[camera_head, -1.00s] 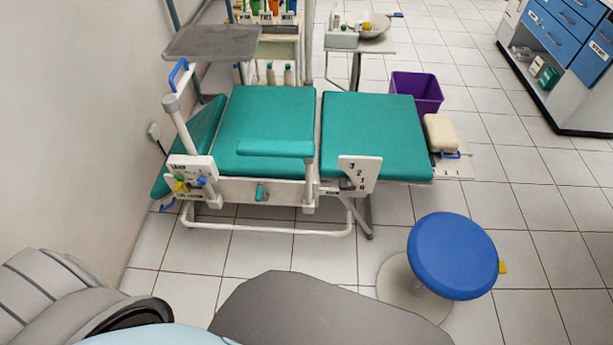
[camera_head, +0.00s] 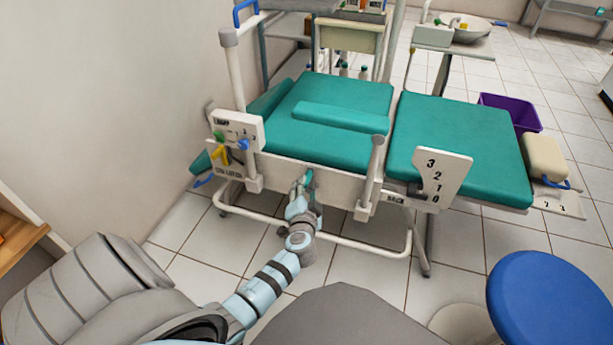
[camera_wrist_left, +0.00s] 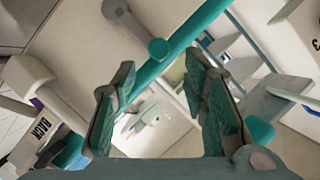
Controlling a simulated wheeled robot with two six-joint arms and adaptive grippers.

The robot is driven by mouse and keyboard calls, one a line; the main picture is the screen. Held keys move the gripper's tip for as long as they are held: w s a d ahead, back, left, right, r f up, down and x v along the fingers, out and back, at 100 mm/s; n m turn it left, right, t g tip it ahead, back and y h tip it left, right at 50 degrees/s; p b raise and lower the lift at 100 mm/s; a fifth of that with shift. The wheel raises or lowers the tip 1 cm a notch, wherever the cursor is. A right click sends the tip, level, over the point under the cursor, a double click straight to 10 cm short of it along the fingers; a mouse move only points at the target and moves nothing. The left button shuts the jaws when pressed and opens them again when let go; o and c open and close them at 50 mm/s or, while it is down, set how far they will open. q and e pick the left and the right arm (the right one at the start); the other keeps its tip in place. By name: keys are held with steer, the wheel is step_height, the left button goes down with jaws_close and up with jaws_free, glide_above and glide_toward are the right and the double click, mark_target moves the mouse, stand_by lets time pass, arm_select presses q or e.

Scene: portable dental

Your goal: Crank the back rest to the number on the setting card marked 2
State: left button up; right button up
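The treatment chair's teal back rest (camera_head: 340,95) lies nearly flat. A teal crank handle (camera_head: 309,177) is on the white side panel below the seat. My left gripper (camera_head: 303,190) is right at this handle. In the left wrist view, my left gripper (camera_wrist_left: 160,95) has its two fingers apart, with a teal-ended crank (camera_wrist_left: 158,48) ahead between them; I see no grip on it. A white scale plate (camera_head: 440,178) with 3, 2, 1, 0 is at the right end of the panel, near a BACK label (camera_head: 395,199). I cannot identify the setting card. My right gripper is out of view.
White posts (camera_head: 233,75) and a lower frame rail (camera_head: 340,240) flank the crank. A blue stool (camera_head: 550,300) stands at right front. A purple bin (camera_head: 515,112) is behind the chair.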

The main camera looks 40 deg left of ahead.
mark_target(307, 184)
arm_select(q)
steer(key=b+x, duration=0.2)
steer(key=x, duration=0.4)
steer(key=shift+w+a+f, duration=0.15)
steer(key=shift+a+f, duration=0.05)
steer(key=shift+f, duration=0.05)
steer(key=shift+w+a, duration=0.2)
steer(key=shift+w, duration=0.1)
jaws_close()
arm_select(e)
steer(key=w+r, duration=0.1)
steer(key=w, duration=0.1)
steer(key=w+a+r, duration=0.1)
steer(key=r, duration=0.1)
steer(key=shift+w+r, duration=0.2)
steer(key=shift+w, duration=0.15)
